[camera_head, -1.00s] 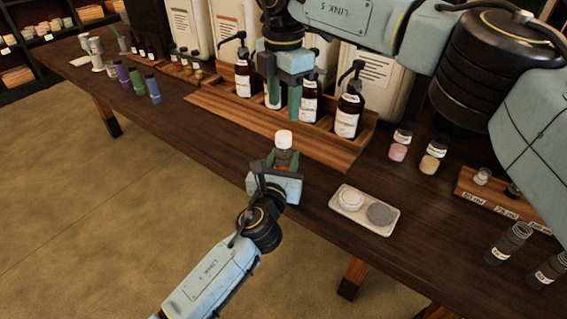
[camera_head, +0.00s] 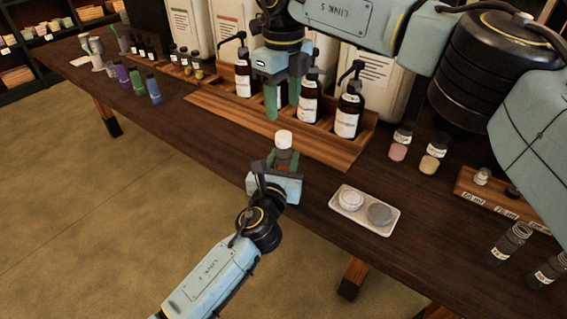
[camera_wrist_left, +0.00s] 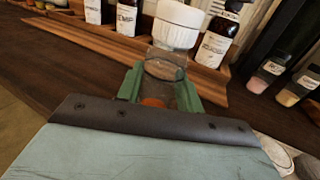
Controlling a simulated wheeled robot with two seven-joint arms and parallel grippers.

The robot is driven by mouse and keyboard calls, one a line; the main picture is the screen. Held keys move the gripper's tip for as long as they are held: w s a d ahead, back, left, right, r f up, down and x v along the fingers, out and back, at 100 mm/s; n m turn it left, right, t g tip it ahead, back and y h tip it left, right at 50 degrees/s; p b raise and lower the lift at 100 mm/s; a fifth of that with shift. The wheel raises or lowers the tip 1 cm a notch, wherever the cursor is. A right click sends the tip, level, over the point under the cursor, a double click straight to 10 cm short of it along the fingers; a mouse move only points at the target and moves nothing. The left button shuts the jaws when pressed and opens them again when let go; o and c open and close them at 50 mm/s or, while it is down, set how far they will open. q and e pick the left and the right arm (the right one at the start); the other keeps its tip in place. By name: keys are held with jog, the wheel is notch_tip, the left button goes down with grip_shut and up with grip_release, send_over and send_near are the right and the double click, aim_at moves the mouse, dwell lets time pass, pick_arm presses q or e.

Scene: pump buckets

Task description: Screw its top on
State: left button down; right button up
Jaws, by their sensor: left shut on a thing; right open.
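A small clear bottle (camera_wrist_left: 160,68) with a white ribbed top (camera_wrist_left: 178,25) stands upright between the green fingers of my left gripper (camera_wrist_left: 158,88). My left gripper (camera_head: 284,160) is shut on it near the table's front edge. The white top (camera_head: 284,139) sits over the bottle's mouth; I cannot tell how tightly. Something orange shows low in the bottle. My right gripper (camera_head: 282,105) is open, fingers down, above and behind the bottle, in front of the pump bottles. It is apart from the white top.
A wooden rack (camera_head: 320,148) with several dark pump bottles (camera_head: 348,112) stands behind. A pale tray (camera_head: 340,205) with two round discs lies to the right. Pink (camera_head: 399,150) and yellow (camera_head: 429,163) jars stand farther right. The table front left is clear.

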aim_at(283, 134)
jog(key=n, duration=0.5)
jog(key=shift+n, duration=0.3)
jog(key=n, duration=0.4)
jog(key=shift+f, duration=4)
